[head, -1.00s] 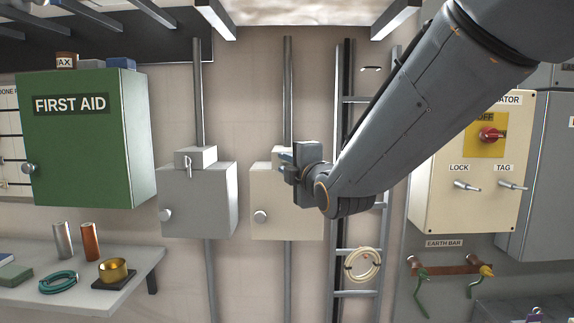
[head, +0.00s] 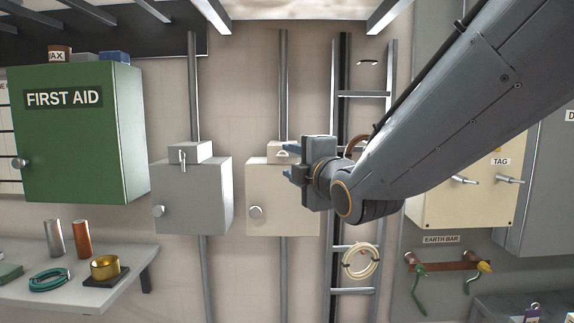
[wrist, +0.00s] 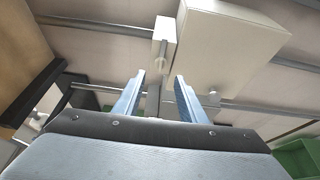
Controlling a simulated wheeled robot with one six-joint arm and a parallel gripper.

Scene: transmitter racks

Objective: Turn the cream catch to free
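The cream catch (head: 282,154) is a small pale lever on the front of a little cream housing (head: 272,147), which sits on top of a cream box (head: 262,190). In the wrist view the catch (wrist: 161,63) shows just beyond the fingertips, roughly in line with the gap between them. Its exact angle is too small to tell. My gripper (head: 289,165) is just right of and in front of the catch in the head view. In the wrist view its two blue fingers (wrist: 160,76) stand apart with nothing held between them.
A grey box (head: 190,198) with a similar catch (head: 183,161) stands to the left. A green first aid cabinet (head: 75,145) is further left, above a shelf (head: 130,265). A cable ladder (head: 352,293) with a coiled cable (head: 362,262) is to the right.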

